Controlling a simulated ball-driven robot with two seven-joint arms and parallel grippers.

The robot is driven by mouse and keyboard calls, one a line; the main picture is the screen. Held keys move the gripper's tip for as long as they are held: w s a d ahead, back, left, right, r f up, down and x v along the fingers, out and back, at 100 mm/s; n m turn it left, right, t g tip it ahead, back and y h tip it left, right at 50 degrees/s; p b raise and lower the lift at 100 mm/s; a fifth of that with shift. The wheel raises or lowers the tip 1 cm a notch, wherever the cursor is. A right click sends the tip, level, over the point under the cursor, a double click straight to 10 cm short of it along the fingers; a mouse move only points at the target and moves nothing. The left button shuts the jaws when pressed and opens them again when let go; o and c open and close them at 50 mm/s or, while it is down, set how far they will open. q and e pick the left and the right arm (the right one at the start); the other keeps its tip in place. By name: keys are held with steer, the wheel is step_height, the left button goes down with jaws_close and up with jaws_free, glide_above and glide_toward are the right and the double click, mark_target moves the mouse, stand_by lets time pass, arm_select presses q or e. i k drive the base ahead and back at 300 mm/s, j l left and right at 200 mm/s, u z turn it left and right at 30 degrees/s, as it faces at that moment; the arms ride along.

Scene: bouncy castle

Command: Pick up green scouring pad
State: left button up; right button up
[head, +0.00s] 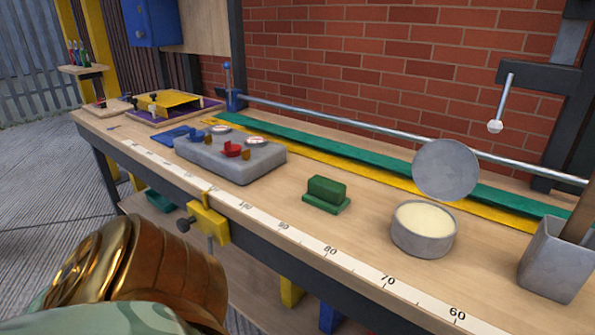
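The green scouring pad (326,195) appears to be the small green piece on the workbench, a flat green base with a darker green raised block on top. It sits upright near the middle of the bench, behind the white measuring strip, with bare wood around it. Nothing touches it from above. A bronze ringed part and a pale green part fill the lower left corner, well apart from the pad. Neither gripper's fingers show in the head view.
A grey block with red and dark pieces (228,160) lies left of the pad. A round tin of cream-coloured stuff (424,230) stands right, its grey disc (445,170) behind. A grey metal box (556,262) is farther right. A metal rail (380,133) runs along the back.

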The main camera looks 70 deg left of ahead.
mark_target(326, 195)
steer(key=u, duration=0.4)
steer(key=j+u, duration=0.15)
steer(key=u, duration=0.2)
steer(key=i+u, duration=0.1)
steer(key=u, duration=0.7)
steer(key=i+j, duration=0.05)
